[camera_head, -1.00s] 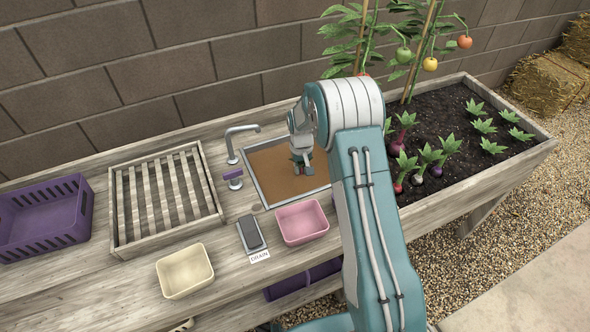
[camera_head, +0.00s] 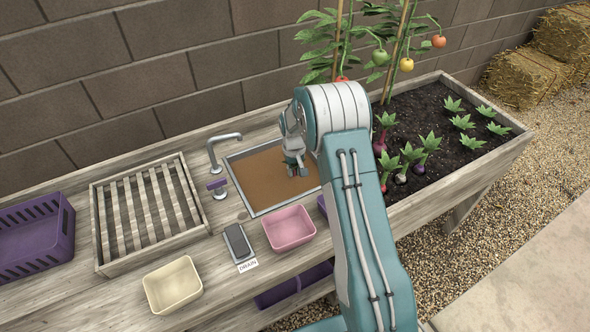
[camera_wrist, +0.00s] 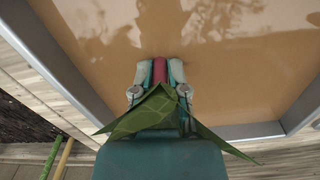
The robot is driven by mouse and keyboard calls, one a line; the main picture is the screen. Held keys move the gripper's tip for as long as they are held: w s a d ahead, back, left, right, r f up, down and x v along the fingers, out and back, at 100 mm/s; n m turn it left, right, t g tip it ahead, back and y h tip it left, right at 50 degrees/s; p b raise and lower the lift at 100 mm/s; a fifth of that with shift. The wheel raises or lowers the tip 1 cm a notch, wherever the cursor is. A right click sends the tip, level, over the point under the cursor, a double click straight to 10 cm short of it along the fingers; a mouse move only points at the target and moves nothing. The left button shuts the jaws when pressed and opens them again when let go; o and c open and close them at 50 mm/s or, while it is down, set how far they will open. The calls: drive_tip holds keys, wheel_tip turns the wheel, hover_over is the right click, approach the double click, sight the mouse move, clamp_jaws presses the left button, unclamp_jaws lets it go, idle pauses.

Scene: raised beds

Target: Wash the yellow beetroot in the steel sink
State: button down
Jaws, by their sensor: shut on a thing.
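The steel sink (camera_head: 262,208) is set in the wooden bench and holds murky brown water. My gripper (camera_head: 297,172) points down into the sink, towards its right side. In the wrist view my gripper (camera_wrist: 160,74) is shut on a pinkish-red stem (camera_wrist: 159,70) with green leaves (camera_wrist: 150,112) spreading behind the fingers. The root below the stem is hidden, apparently under the brown water. I cannot see a yellow root, so I cannot tell its colour. A curved tap (camera_head: 214,152) stands at the sink's left edge.
A drain pedal (camera_head: 238,242), pink tub (camera_head: 290,228) and cream tub (camera_head: 172,285) are in front. A slatted wooden rack (camera_head: 103,223) and purple crate (camera_head: 35,238) stand left. The planted bed (camera_head: 457,187) is right.

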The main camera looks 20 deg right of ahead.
drive_tip(key=s+a, duration=0.1)
drive_tip(key=a, duration=0.8)
drive_tip(key=shift+s+a, duration=0.2)
drive_tip(key=shift+s, duration=0.2)
idle(0.4)
drive_tip(key=shift+w+d, duration=0.5)
drive_tip(key=shift+d, duration=2)
wheel_tip(320, 180, up, 17)
idle(0.4)
